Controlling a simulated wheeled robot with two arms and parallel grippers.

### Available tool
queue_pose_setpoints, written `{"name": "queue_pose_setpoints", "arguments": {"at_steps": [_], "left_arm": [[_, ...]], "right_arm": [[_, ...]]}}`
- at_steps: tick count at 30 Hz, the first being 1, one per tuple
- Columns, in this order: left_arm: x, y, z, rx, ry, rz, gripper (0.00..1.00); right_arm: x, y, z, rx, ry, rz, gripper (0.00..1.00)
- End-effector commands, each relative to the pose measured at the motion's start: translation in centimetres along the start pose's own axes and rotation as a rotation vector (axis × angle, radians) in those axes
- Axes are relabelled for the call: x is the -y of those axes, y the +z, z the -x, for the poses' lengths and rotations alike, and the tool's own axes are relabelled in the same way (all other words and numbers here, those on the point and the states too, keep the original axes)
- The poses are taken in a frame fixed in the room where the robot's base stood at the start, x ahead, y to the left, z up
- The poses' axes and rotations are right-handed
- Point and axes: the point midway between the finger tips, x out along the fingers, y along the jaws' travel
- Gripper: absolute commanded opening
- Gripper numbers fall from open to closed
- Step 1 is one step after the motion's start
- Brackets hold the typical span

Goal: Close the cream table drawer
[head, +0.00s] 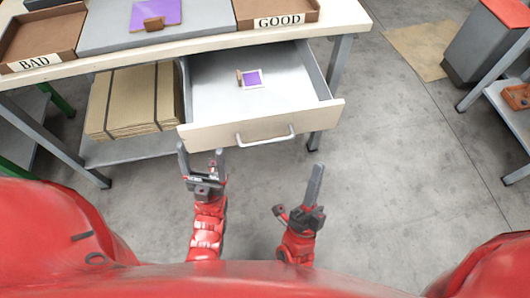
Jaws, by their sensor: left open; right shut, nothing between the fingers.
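The cream table drawer (223,134) is pulled out from under the table towards me. Its front carries a grey bar handle (266,138). Inside the drawer lies a small purple and cream item (251,79). My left gripper (201,154) is open and empty, its fingers pointing up just below the left part of the drawer front. Whether a finger touches the drawer front is unclear. My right gripper (315,180) is shut and empty, in front of and below the right part of the drawer, apart from it.
On the cream tabletop (345,20) are a tray marked BAD (40,40), a tray marked GOOD (290,12) and a grey mat (100,35) with a purple item. Flat cardboard (130,100) sits on the shelf left of the drawer. Open floor (400,180) lies to the right.

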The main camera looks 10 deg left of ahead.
Motion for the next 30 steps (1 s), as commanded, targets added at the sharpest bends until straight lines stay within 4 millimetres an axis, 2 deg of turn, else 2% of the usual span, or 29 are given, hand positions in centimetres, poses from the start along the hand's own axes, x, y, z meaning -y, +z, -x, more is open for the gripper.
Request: {"name": "queue_pose_setpoints", "arguments": {"at_steps": [3,6,12,15,20,30], "left_arm": [[0.0,-0.1,-0.8,0.000,0.000,0.000,0.81],[0.1,-0.2,-1.2,0.000,0.000,0.000,0.81],[0.1,-0.3,-1.6,0.000,0.000,0.000,0.81],[0.1,-0.3,-1.7,0.000,0.000,0.000,0.81],[0.1,-0.2,-1.2,0.000,0.000,0.000,0.81],[0.0,0.1,0.8,0.000,0.000,0.000,0.81]], "right_arm": [[1.0,2.7,3.1,0.193,0.152,-0.272,0.00],[1.3,4.4,6.1,0.339,0.282,-0.464,0.00],[1.6,6.1,10.7,0.537,0.475,-0.696,0.00],[1.7,6.5,11.8,0.579,0.519,-0.744,0.00],[1.3,7.2,11.8,0.591,0.540,-0.762,0.00],[-0.2,11.1,7.2,0.580,0.533,-0.758,0.00]]}}
